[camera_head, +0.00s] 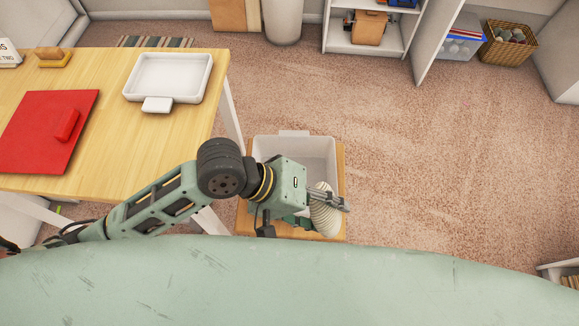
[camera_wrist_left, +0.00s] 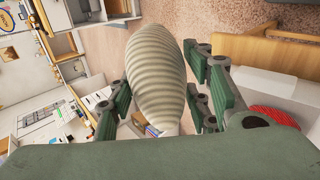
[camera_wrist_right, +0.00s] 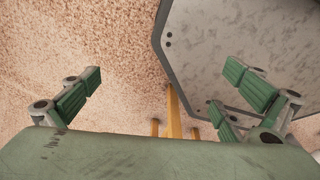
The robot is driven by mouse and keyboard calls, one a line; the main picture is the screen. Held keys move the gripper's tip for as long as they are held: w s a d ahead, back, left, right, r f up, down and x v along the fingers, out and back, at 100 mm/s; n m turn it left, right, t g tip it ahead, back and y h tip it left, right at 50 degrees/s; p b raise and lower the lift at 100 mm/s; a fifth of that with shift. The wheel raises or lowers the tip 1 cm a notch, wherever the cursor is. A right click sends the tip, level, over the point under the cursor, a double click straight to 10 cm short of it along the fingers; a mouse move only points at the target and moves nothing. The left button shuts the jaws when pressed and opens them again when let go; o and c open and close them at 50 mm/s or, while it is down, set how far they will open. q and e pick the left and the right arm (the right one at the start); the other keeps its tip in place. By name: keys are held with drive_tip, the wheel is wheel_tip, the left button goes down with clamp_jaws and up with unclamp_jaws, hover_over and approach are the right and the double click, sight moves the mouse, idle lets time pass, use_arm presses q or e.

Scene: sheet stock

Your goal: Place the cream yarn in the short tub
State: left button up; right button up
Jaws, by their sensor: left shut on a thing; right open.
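The cream yarn (camera_head: 325,215) is a ribbed, oval skein in my left gripper (camera_head: 331,198). In the left wrist view the yarn (camera_wrist_left: 156,70) lies between the fingers of that gripper (camera_wrist_left: 155,92), which is shut on it. In the head view the yarn is beside the right wall of a deeper white tub (camera_head: 308,147), whose near part my arm hides. A shallow white tub (camera_head: 168,76) with a front tab stands on the table at left and looks the shorter. My right gripper (camera_wrist_right: 165,85) is open and empty in the right wrist view.
The deeper tub stands on a low wooden stand (camera_head: 340,190). The wooden table (camera_head: 110,120) also bears a red board (camera_head: 38,140) and a yellow-based brush-like thing (camera_head: 54,57). Shelves (camera_head: 372,35) and a wicker basket (camera_head: 510,45) stand at the back. Carpet to the right is clear.

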use_arm(q)
drive_tip(key=w+a+f, duration=0.3)
drive_tip(key=w+f, duration=0.7)
drive_tip(key=f, duration=0.1)
drive_tip(key=shift+w+a, duration=0.25)
drive_tip(key=shift+a, duration=0.05)
use_arm(e)
drive_tip(key=shift+s+d+f, duration=0.15)
drive_tip(key=shift+s+d, duration=0.1)
drive_tip(key=shift+s, duration=0.25)
use_arm(q)
drive_tip(key=shift+f+b, duration=0.35)
drive_tip(key=shift+f, duration=0.25)
drive_tip(key=o, duration=1.1)
use_arm(e)
drive_tip(key=shift+s+d+f, duration=0.2)
drive_tip(key=shift+d+f, duration=0.05)
drive_tip(key=shift+d, duration=0.15)
